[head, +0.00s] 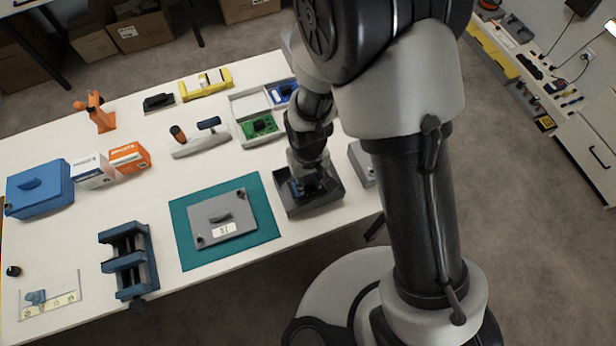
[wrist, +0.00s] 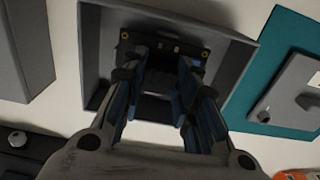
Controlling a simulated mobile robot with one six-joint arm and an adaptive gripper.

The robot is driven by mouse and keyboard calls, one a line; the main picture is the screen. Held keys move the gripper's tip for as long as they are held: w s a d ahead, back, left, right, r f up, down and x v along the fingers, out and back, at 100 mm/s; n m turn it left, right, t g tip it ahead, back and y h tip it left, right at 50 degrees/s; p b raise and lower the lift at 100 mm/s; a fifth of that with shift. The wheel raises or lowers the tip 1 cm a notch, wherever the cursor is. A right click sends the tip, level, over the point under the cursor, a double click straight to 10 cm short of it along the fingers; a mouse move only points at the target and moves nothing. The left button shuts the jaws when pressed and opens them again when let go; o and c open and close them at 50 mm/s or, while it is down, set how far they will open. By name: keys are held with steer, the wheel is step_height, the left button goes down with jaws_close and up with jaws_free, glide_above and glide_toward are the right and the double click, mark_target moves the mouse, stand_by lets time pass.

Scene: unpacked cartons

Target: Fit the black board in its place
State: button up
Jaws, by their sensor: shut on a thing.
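My gripper (head: 310,190) reaches down into an open dark grey box (head: 316,207) on the table, right of the teal mat. In the wrist view, the gripper (wrist: 160,92) has its blue-padded fingers closed about a dark block on the black board (wrist: 163,45). The board has gold-ringed holes at its corners and lies within the outline of the box (wrist: 242,62). Its near part is hidden by the fingers. I cannot tell whether the board touches the box floor. In the head view the gripper mostly hides the board.
A grey lid (head: 215,211) with a handle lies on the teal mat (head: 188,250). A white divided tray (head: 238,104) behind holds a green board (head: 258,126) and a blue board (head: 284,93). A grey block (head: 361,163) stands close right of the box. A blue vise (head: 130,262) stands front left.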

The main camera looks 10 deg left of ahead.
steer(key=shift+f, duration=0.2)
steer(key=o, duration=1.2)
steer(key=shift+r, duration=0.1)
step_height(320, 180, up, 12)
